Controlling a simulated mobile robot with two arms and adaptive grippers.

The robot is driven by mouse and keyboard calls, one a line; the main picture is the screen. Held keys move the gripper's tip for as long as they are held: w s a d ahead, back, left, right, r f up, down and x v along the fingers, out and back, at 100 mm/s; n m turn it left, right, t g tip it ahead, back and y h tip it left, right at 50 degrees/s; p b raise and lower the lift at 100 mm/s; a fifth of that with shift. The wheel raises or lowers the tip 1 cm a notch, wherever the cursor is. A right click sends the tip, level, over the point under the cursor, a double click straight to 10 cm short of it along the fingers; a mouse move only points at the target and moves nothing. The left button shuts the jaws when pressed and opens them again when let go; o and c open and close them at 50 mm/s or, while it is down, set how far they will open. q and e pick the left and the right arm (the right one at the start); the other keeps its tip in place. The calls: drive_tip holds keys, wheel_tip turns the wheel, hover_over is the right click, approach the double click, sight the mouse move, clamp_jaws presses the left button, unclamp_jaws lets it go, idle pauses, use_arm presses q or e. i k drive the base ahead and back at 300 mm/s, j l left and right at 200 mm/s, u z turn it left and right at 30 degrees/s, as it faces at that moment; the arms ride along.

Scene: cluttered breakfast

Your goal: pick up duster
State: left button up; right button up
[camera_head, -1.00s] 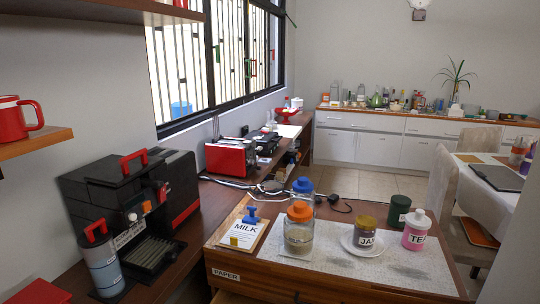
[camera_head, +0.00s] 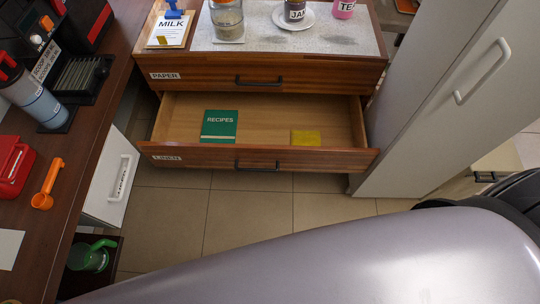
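A small flat yellow cloth (camera_head: 306,138), which looks like the duster, lies on the floor of the open lower drawer (camera_head: 270,118), toward its right side near the front. The drawer is labelled LINEN and stands pulled out. A green RECIPES book (camera_head: 219,126) lies to the left of the cloth in the same drawer, apart from it. Neither of my grippers is in view.
The PAPER drawer (camera_head: 215,77) above is shut. A tall grey cabinet (camera_head: 425,100) stands close on the right. A counter (camera_head: 60,225) with an orange scoop (camera_head: 47,184) is on the left. Tiled floor (camera_head: 245,210) is clear before the drawer.

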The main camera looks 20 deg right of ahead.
sight(298, 137)
drive_tip(key=z, duration=0.9)
